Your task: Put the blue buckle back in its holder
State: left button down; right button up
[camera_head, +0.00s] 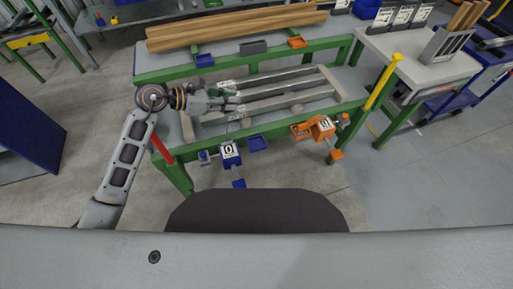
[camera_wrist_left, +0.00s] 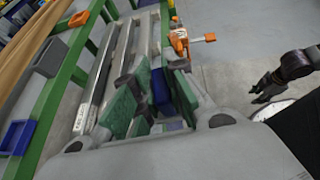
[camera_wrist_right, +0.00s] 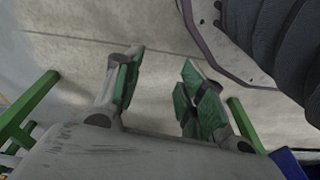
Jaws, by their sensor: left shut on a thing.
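My left gripper (camera_head: 228,92) is over the left part of the long grey bars on the green-framed table. In the left wrist view its green-padded fingers (camera_wrist_left: 160,98) are closed on a dark blue piece, which I take to be the blue buckle (camera_wrist_left: 160,90); the fingers hide much of it. Two small blue trays could be its holder: one at the table's back (camera_head: 204,60), one at its front edge (camera_head: 258,143). I cannot tell which. My right gripper (camera_wrist_right: 158,95) is open and empty over bare floor, away from the table.
A blue clamp unit (camera_head: 230,153) and an orange one (camera_head: 320,128) stand at the table's front edge. A grey tray (camera_head: 252,47) and an orange tray (camera_head: 297,41) sit at the back, near long wooden beams (camera_head: 230,27). A yellow post (camera_head: 383,80) rises at the right.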

pick_arm(q)
jog(key=w+d+f+m+g+b, duration=0.1)
jog(key=d+f+b, duration=0.8)
jog(key=f+b, duration=0.2)
jog(key=shift+f+h, duration=0.25)
jog(key=shift+h, duration=0.05)
pick_arm(e)
jog(key=w+a+r, duration=0.2)
jog(key=w+r, duration=0.1)
jog(key=r, duration=0.8)
jog(key=shift+w+t+y, duration=0.2)
jog(key=shift+t+y, duration=0.1)
jog(key=shift+r, duration=0.1)
pick_arm(q)
notch_tip(320, 180, down, 6)
jog(key=shift+r+b, duration=0.25)
jog(key=shift+b, duration=0.4)
jog(key=shift+w+f, duration=0.1)
jog(key=shift+f, duration=0.25)
pick_arm(e)
notch_tip(320, 180, up, 2)
jog(key=shift+a+r, duration=0.15)
